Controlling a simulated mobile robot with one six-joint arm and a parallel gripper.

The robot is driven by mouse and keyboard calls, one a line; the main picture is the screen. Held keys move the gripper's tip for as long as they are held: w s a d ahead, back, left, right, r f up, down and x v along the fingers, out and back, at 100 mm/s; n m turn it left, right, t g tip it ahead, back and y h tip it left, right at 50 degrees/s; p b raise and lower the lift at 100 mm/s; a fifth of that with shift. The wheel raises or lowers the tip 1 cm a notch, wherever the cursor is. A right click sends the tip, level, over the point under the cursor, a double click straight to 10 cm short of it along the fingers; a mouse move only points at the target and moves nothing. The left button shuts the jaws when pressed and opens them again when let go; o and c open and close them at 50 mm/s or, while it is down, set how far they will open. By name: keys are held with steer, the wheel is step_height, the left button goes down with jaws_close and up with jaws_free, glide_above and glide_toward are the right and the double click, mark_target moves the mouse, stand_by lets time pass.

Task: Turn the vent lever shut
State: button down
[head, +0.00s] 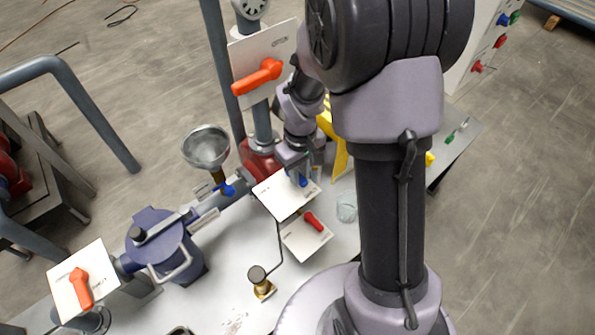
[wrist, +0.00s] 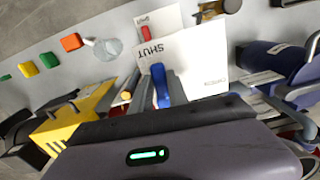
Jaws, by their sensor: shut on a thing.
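A blue lever (head: 303,180) stands at a white label plate (head: 283,196) on the bench. It also shows in the wrist view (wrist: 161,86), its upper end close to the word SHUT on the plate (wrist: 190,62). My gripper (head: 297,168) has its fingers (wrist: 160,92) on either side of the blue lever, shut on it. The other wording on this plate is too small to read, so I cannot tell from text that this is the vent lever. My gripper hides part of the lever in the head view.
A red lever (head: 314,221) on a second white plate is close by. A glass (head: 346,207) and a yellow part (head: 339,150) stand to the right. A funnel (head: 206,147), another blue handle (head: 228,190) and a blue vessel (head: 160,245) lie left. An orange lever (head: 258,76) is behind.

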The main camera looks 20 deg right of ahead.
mark_target(301, 176)
steer(key=shift+w+d+n, duration=0.1)
steer(key=shift+d+n, duration=0.05)
steer(key=shift+n, duration=0.35)
steer(key=c, duration=1.3)
jaws_free()
step_height(301, 176, up, 18)
steer(key=p, duration=0.5)
steer(key=shift+f, duration=0.25)
